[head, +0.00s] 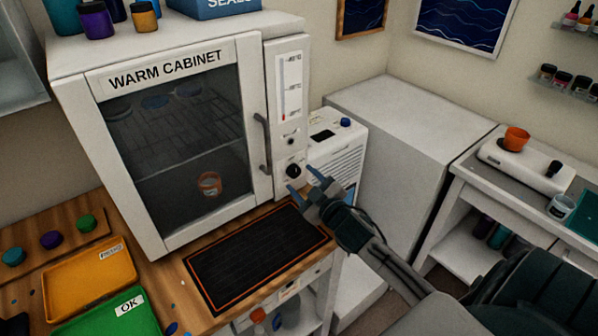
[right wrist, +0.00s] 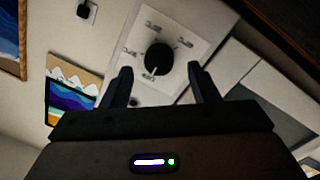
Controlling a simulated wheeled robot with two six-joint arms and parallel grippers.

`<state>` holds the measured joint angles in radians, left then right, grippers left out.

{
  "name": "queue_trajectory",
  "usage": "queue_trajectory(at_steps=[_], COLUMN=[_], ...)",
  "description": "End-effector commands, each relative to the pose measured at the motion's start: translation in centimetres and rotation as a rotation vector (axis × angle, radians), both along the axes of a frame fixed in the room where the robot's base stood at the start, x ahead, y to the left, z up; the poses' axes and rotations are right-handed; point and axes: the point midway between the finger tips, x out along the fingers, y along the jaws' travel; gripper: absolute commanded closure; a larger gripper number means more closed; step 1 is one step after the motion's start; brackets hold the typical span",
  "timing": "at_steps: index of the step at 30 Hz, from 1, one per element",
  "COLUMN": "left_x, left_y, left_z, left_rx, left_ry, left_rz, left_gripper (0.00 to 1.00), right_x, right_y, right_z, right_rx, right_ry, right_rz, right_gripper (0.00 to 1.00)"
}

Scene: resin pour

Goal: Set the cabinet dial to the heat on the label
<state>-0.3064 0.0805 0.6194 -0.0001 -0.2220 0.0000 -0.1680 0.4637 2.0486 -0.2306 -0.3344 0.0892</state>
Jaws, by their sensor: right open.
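The white warm cabinet (head: 155,120) stands on the wooden bench with its glass door shut. Its black dial (head: 293,171) is low on the right-hand panel, below a temperature gauge (head: 290,85). In the right wrist view the dial (right wrist: 158,58) sits on a white plate with several marks around it, too blurred to read surely. My right gripper (head: 304,186) is open just in front of the dial; its fingers (right wrist: 165,86) are spread to either side of it in the picture, apart from it. The heat label cannot be made out. My left gripper is not in view.
A black mat (head: 255,255) lies on the bench below the door. An orange tray (head: 90,280) and a green tray (head: 110,315) are at left. A cup (head: 209,184) stands inside the cabinet. A white machine (head: 337,150) stands right of the cabinet.

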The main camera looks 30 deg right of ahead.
Motion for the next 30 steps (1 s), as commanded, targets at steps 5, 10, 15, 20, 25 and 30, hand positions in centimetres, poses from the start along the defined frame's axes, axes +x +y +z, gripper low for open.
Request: queue_trajectory(at_steps=[5, 10, 15, 20, 25, 30], left_x=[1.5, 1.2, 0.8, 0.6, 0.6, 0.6], left_y=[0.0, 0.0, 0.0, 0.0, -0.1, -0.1], left_z=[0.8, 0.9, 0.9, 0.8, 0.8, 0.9], left_rx=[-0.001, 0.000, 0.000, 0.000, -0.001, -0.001], left_ry=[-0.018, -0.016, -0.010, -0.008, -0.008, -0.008], left_rz=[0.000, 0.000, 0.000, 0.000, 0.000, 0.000], left_gripper=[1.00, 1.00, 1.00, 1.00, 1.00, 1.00], right_x=[1.9, 2.4, 2.4, 2.4, 2.4, 2.4], right_y=[0.0, 0.0, 0.0, 0.0, 0.0, 0.0], right_z=[0.1, -0.1, -0.1, -0.1, -0.1, -0.1], right_rx=[0.001, 0.000, -0.001, -0.001, -0.001, 0.011], right_ry=[0.001, 0.001, 0.001, 0.001, 0.002, 0.003], right_rz=[-0.002, 0.000, 0.000, 0.000, 0.000, -0.001], right_gripper=[0.45, 0.45, 0.45, 0.69, 0.90, 0.90])
